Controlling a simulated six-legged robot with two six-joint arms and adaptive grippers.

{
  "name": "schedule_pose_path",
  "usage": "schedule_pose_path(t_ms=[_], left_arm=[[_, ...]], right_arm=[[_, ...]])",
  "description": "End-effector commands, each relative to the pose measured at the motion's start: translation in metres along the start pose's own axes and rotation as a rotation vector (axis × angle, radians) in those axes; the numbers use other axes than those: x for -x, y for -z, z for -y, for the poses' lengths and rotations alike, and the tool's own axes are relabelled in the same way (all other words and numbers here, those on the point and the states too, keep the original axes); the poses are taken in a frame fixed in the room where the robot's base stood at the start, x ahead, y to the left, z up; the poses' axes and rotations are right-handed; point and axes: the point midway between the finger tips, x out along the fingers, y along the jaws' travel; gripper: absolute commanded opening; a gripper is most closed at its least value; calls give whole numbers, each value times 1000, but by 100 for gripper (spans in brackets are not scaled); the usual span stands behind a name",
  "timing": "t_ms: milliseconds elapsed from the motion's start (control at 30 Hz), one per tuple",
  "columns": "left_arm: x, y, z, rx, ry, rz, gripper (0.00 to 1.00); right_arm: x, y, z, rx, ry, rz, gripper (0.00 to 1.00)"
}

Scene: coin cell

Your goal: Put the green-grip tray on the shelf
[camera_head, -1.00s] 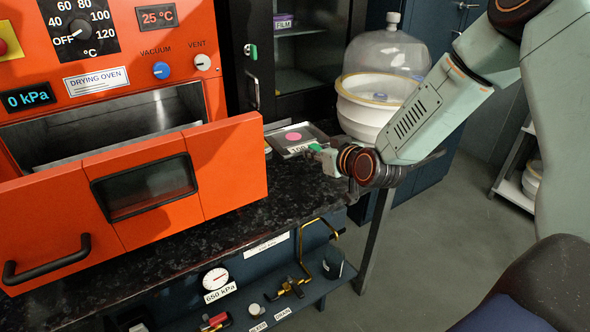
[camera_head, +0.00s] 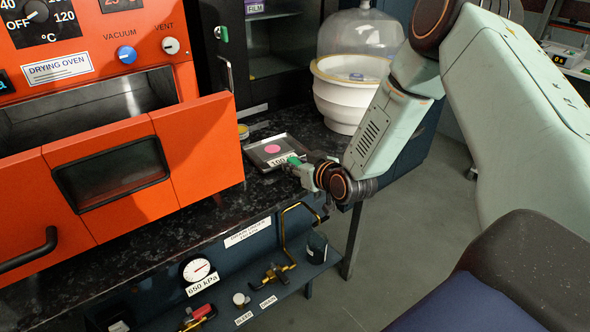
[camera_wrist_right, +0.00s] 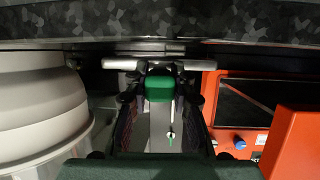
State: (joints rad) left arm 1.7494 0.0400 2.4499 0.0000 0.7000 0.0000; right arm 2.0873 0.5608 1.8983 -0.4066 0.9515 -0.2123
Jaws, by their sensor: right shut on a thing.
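The green-grip tray (camera_head: 282,141) is a shallow grey metal tray with a pink disc in it and a white label on its front edge. It is at the counter's right part, beside the oven door; I cannot tell whether it touches the counter. My right gripper (camera_head: 299,168) is shut on its green grip at the front right corner. The green grip (camera_wrist_right: 159,88) sits between the fingers in the right wrist view, with a metal edge behind it. The oven cavity (camera_head: 140,92) is open, its inside partly hidden by the door. My left gripper is not in view.
The orange oven door (camera_head: 200,150) stands out over the counter (camera_head: 190,222), left of the tray. A white pot under a clear dome (camera_head: 340,95) stands behind right. A dark cabinet (camera_head: 285,62) with shelves is behind. A small yellow-rimmed dish (camera_head: 243,131) lies behind the tray.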

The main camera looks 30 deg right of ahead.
Motion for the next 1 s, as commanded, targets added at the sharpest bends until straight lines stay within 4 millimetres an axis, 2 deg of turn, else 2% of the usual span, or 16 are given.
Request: schedule_pose_path(t_ms=[533, 567, 600, 800, 1000], left_arm=[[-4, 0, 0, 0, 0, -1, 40], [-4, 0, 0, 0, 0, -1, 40], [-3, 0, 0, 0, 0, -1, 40], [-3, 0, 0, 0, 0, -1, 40], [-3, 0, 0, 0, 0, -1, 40]], right_arm=[[-5, -10, 0, 1, 0, -4, 0], [-4, -9, 0, 0, 0, -2, 26], [-4, -9, 0, 0, 0, -2, 30], [-4, -9, 0, 0, 0, -2, 47], [-4, -9, 0, 0, 0, -2, 47]])
